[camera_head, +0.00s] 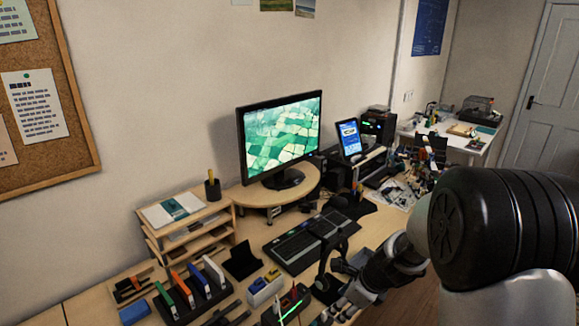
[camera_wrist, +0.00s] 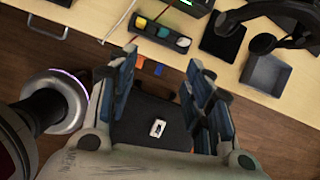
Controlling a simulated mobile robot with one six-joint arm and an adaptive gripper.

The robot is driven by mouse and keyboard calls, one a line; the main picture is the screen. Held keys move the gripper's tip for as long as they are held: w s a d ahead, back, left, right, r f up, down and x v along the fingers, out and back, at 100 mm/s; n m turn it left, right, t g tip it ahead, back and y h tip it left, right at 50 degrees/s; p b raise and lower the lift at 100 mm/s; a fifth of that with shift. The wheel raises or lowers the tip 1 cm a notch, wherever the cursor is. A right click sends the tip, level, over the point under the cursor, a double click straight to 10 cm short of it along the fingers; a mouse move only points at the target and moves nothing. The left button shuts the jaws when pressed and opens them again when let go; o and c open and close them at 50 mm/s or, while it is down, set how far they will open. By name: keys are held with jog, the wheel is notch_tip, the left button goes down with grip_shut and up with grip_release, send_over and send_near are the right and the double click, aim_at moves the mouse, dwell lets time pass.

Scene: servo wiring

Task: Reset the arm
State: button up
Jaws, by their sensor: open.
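My gripper (camera_wrist: 160,92) is open in the wrist view, its two blue-padded fingers spread apart. Nothing is held between them. The fingers sit over the front edge of the desk and the wooden floor. In the head view my arm reaches in from the right, and my gripper (camera_head: 340,310) is low in the picture near the desk's front edge; its fingertips are small and partly cut off there.
The desk (camera_wrist: 85,14) carries a small tray with coloured pieces (camera_wrist: 160,35) and a dark square tray (camera_wrist: 266,74). A keyboard (camera_head: 300,243), monitor (camera_head: 281,136) and headphone stand (camera_head: 325,270) stand behind.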

jog(key=s+a+r+n, duration=0.3)
jog(key=s+r+n, duration=0.7)
jog(key=r+n, duration=0.4)
jog(key=s+d+r+n+h, duration=0.1)
jog(key=s+r+n, duration=0.2)
jog(key=s+n, duration=0.2)
jog(key=s+d+r+n+t+h, duration=0.1)
jog(key=s+d+r+n+h, duration=0.1)
jog(key=s+n, duration=0.4)
jog(key=s+r, duration=0.1)
jog(key=s, duration=0.4)
jog(key=shift+d, duration=0.15)
